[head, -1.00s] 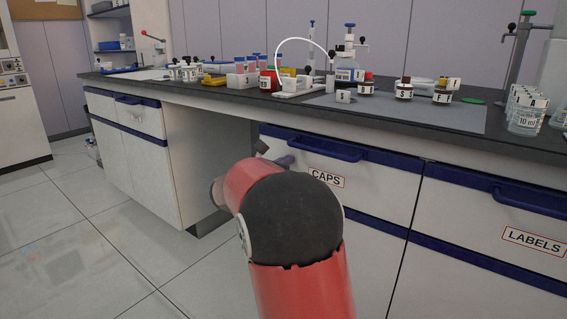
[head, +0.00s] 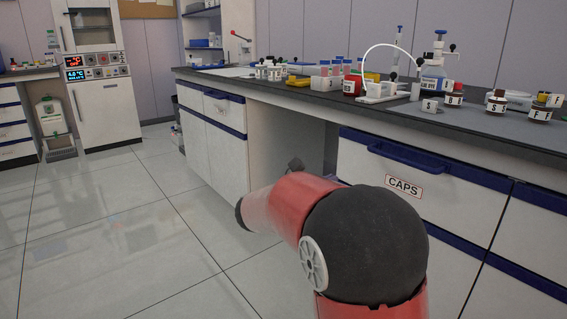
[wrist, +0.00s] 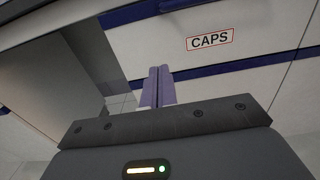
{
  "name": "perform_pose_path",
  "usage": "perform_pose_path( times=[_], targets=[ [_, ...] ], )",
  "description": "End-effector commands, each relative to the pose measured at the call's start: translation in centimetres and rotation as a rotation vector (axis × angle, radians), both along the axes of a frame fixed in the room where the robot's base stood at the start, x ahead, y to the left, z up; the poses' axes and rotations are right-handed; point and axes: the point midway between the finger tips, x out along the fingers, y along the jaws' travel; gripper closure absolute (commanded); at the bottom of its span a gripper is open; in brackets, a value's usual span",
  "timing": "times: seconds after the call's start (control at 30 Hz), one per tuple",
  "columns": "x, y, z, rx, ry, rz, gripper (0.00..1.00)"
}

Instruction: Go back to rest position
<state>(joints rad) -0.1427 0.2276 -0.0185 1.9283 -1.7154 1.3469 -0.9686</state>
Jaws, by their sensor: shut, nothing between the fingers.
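My gripper (wrist: 158,86) shows in the wrist view with its two purple fingers side by side and touching, nothing held between them. It is in front of the bench, below the drawer with the CAPS label (wrist: 210,40). In the head view my red and black arm is bent low in front of the bench, and the fingers are hidden behind the arm. The CAPS drawer (head: 431,180) looks shut, and my arm stands in front of the cabinet below it.
The bench top (head: 300,90) carries a tube rack (head: 328,82), a blue-capped bottle (head: 436,70) and several small labelled jars. An open knee space (head: 290,140) lies under the bench. The tiled floor (head: 110,210) at left is clear. A white cabinet unit (head: 103,105) stands at the back left.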

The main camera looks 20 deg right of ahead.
Motion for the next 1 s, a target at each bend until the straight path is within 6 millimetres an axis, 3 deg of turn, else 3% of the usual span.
perform_pose_path(
  times=[0.17,0.27,0.4,0.47,0.6,0.7,0.83,1.0],
  targets=[
    [-1.9,-0.6,0.5,0.090,-0.050,-0.032,1.00],
    [-5.9,-1.5,0.7,0.281,-0.155,-0.104,1.00],
    [-13.4,-1.0,-0.2,0.676,-0.403,-0.271,1.00],
    [-16.5,0.1,-0.9,0.851,-0.521,-0.359,1.00],
    [-22.4,4.0,-2.1,1.244,-0.802,-0.586,1.00],
    [-25.4,7.3,-2.5,1.493,-0.985,-0.763,1.00],
    [-27.7,10.9,-2.4,1.734,-1.159,-0.966,1.00],
    [-28.8,13.2,-2.1,1.886,-1.265,-1.117,1.00]
  ],
)
